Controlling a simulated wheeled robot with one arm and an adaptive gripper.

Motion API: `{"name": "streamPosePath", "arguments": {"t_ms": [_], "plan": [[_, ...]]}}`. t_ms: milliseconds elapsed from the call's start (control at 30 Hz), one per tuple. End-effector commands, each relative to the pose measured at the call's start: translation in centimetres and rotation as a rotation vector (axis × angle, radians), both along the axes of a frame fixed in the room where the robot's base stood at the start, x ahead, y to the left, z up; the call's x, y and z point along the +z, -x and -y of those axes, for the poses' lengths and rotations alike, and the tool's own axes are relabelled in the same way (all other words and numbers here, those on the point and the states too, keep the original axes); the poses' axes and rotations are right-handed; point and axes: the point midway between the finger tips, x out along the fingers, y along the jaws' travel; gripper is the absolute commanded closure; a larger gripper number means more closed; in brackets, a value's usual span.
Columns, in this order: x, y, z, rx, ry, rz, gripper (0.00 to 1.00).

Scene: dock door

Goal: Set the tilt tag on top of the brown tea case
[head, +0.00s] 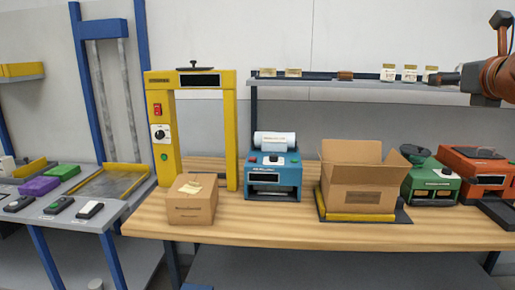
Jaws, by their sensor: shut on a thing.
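My gripper (440,78) is at the upper right, at shelf height, pointing left. It is shut on a small cream, labelled piece (430,74), which I take to be the tilt tag; its details are too small to read. The closed brown carton (191,208), likely the tea case, sits on the wooden bench at the left, in front of the yellow frame. A pale paper-like patch lies on its top. My gripper is far to the right of and above this carton.
Similar small labelled pieces (388,72) stand along the grey shelf (330,86). The bench (260,228) also holds a blue printer (272,178), an open carton (362,196), and green (430,184) and orange (480,172) machines. A yellow frame (231,130) rises behind the closed carton.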

Motion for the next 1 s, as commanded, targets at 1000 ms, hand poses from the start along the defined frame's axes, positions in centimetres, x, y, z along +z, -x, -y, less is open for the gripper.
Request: {"name": "streamPosePath", "arguments": {"t_ms": [1000], "plan": [[-17.2, -14.2, -6.2, -0.087, -0.003, -0.010, 0.73]]}}
